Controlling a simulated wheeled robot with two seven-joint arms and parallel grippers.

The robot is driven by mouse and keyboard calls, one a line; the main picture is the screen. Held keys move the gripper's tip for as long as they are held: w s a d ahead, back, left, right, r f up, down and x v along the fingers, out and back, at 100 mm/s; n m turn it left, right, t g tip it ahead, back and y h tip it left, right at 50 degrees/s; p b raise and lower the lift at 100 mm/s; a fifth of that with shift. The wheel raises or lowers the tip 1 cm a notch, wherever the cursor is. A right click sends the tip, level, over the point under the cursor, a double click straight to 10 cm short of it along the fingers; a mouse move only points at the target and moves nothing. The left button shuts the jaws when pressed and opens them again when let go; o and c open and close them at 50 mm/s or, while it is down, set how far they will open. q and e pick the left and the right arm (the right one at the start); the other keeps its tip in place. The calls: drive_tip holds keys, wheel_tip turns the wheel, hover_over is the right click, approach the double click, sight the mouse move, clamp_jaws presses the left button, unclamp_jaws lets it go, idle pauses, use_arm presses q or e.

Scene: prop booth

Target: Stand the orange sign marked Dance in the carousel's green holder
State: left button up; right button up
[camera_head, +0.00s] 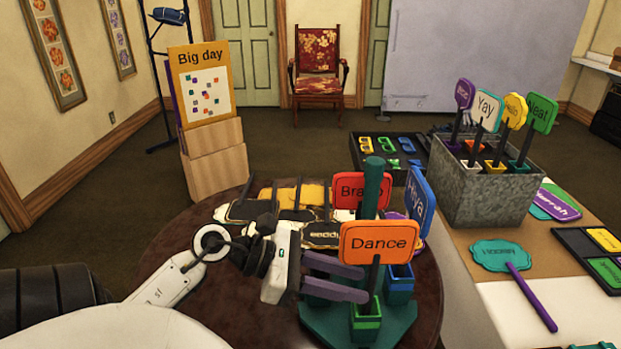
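The orange sign marked Dance (367,255) stands upright at the front of the carousel, facing me. Its dark stick runs down into the green holder (366,326). The carousel has a dark green base (328,325) and a central post (374,172). My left gripper (364,284) is just left of the stick, below the sign's panel. Its two purple-grey fingers are spread with a gap between them, and I see nothing held there. The stick's lower end is hidden inside the holder. My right gripper is not in view.
Red Bravo (350,190) and blue Hiya (418,204) signs stand on the carousel, by a blue holder (399,290). A round brown table (190,228) carries it. Right, a metal bin (483,195) holds several signs. A teal sign (503,254) lies nearby.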

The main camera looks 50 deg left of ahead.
use_arm(q)
drive_tip(key=v, duration=0.8)
drive_tip(key=shift+b, duration=0.4)
